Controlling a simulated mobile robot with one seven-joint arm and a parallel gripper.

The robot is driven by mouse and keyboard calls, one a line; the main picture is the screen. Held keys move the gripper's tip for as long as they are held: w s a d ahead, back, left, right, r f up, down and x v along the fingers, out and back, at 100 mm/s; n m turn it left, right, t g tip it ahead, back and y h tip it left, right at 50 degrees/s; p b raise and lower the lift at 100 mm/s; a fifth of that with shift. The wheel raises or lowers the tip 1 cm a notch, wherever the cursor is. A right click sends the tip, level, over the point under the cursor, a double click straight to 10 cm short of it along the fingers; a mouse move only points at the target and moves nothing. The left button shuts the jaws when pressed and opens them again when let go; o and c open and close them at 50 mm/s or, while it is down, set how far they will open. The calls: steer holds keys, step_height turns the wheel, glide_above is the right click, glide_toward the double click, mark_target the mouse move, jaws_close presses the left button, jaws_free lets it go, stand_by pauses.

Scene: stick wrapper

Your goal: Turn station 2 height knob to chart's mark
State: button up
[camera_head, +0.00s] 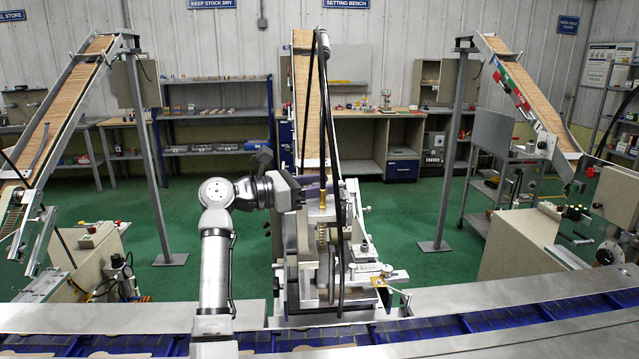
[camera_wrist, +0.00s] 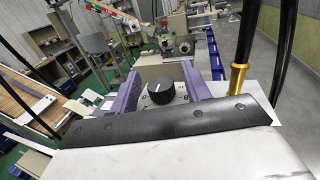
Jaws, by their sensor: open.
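A round black knob (camera_wrist: 162,91) with a pale pointer line on top sits on a light dial plate with small dark marks, in the wrist view. My gripper (camera_wrist: 160,72) is open, with one purple finger on each side of the knob. I cannot tell whether either finger touches it. In the head view my gripper (camera_head: 285,184) is at the upper part of the middle machine (camera_head: 322,240), and the knob is hidden there. No chart is clearly readable.
A brass post (camera_wrist: 237,80) and black hoses stand close to the right finger; the post also shows in the head view (camera_head: 323,193). A blue-slatted conveyor (camera_head: 450,330) runs across the front. A poster (camera_head: 606,65) hangs on the far right wall, its text unreadable.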

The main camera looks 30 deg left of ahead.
steer(key=c, duration=1)
steer(key=shift+o, duration=0.2)
steer(key=shift+r+m+g+h, duration=0.1)
steer(key=shift+m+g+h, duration=0.3)
steer(key=shift+h, duration=0.1)
steer(key=shift+r+m+g+h+p, duration=0.15)
steer(key=shift+m+g+h+p, duration=0.65)
steer(key=shift+m+g+h, duration=0.6)
steer(key=shift+m+g+h+p, duration=0.3)
steer(key=shift+m+g+h, duration=0.1)
steer(key=shift+g, duration=0.4)
steer(key=shift+m+g+h, duration=0.5)
steer(key=shift+m+g, duration=0.3)
steer(key=shift+g, duration=0.3)
steer(key=o, duration=1)
steer(key=shift+f, duration=0.2)
steer(key=shift+c, duration=0.2)
